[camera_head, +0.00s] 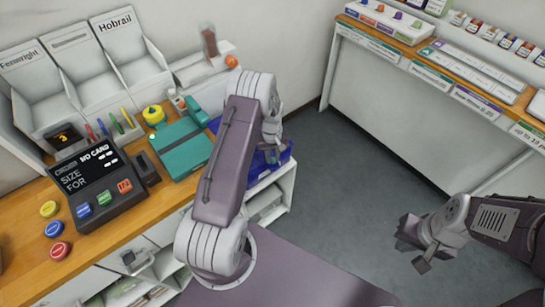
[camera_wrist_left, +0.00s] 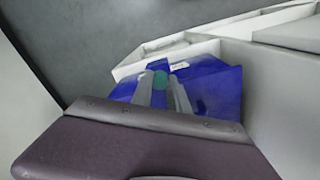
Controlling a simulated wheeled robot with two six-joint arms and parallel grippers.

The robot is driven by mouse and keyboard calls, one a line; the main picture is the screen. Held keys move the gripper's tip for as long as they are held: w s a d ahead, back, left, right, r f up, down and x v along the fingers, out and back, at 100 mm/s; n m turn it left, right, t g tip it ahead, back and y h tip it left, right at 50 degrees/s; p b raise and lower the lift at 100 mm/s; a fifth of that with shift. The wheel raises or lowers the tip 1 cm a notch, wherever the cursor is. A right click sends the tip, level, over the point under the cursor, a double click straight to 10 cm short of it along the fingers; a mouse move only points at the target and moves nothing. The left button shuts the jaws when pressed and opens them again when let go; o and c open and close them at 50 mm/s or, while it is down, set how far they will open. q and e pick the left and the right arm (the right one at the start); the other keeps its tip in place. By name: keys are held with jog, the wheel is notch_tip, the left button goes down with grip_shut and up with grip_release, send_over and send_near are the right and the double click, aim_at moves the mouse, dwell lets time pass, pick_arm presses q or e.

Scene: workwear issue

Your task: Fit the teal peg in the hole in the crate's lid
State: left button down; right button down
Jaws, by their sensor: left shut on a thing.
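The blue crate (camera_head: 263,168) stands at the right end of the counter in the head view, partly behind my left arm. Its blue top (camera_wrist_left: 216,90) lies beyond the fingers in the left wrist view. The hole cannot be made out, nor whether the peg touches the lid. My right gripper (camera_head: 415,249) is open and empty over the floor.
A teal box (camera_head: 180,148) lies on the wooden counter (camera_head: 25,215) left of my arm. A dark card machine (camera_head: 98,185) and coloured discs stand further left. A stocked shelf (camera_head: 440,75) runs along the back right. The grey floor between is clear.

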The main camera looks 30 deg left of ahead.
dwell(0.4)
pick_arm(q)
jog(key=c, duration=1.2)
grip_release()
notch_tip(320, 180, up, 9)
jog(key=p, duration=0.7)
